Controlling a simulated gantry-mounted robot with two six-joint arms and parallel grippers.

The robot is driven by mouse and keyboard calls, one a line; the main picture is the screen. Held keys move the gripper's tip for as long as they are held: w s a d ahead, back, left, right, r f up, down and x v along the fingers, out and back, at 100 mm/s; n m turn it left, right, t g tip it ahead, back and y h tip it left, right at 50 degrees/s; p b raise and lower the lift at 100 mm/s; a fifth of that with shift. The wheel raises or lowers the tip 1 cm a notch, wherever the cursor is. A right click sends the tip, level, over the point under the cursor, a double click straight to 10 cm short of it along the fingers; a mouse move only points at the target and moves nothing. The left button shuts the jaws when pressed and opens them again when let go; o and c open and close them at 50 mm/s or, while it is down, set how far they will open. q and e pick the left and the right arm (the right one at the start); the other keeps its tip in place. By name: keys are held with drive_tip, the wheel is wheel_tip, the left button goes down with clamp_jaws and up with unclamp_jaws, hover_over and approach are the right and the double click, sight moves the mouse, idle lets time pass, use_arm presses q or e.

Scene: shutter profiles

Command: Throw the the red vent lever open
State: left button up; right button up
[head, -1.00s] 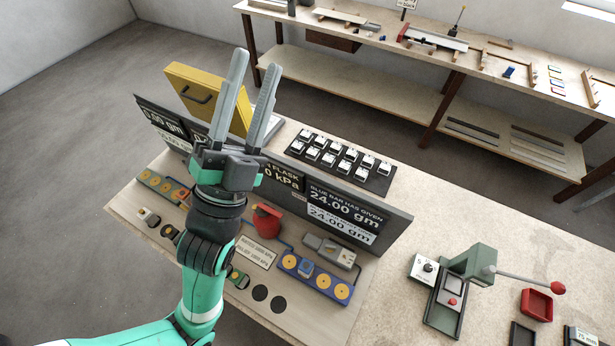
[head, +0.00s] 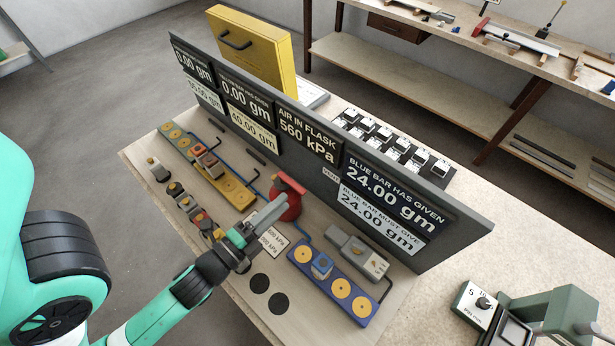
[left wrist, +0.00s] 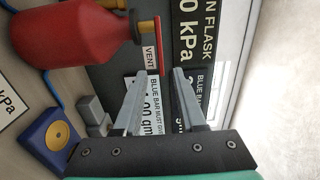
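The red vent lever (left wrist: 158,40) shows in the left wrist view as a thin red bar beside the VENT label (left wrist: 150,58), near the brass neck of the red flask (left wrist: 85,35). The red flask (head: 290,193) also stands against the dark display board in the head view, where I cannot make out the lever. My left gripper (head: 283,204) is in front of the flask, over the bench panel. In the left wrist view my left gripper (left wrist: 160,72) has its fingers apart with nothing between them, and the lever lies beyond the fingertips. My right gripper is not in view.
The display board (head: 460,215) stands upright behind the panel and reads 560 kPa for the flask. A blue bar (head: 332,290) and a yellow bar (head: 230,188) lie on the panel. A grey box (head: 357,252) sits right of the flask. A yellow case (head: 250,55) stands behind.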

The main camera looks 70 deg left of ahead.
sight(296, 190)
use_arm(q)
drive_tip(key=p+x, duration=0.1)
drive_tip(key=x, duration=0.2)
drive_tip(key=p+x, duration=0.2)
drive_tip(key=x, duration=0.1)
drive_tip(key=p+x, duration=0.1)
drive_tip(key=x, duration=0.1)
drive_tip(key=shift+w+a+r, duration=0.2)
drive_tip(key=shift+w+r, duration=0.05)
drive_tip(key=shift+w, duration=0.1)
drive_tip(key=shift+w+a+f, duration=0.15)
drive_tip(key=shift+w+a, duration=0.1)
drive_tip(key=shift+w, duration=0.25)
clamp_jaws()
idle(0.4)
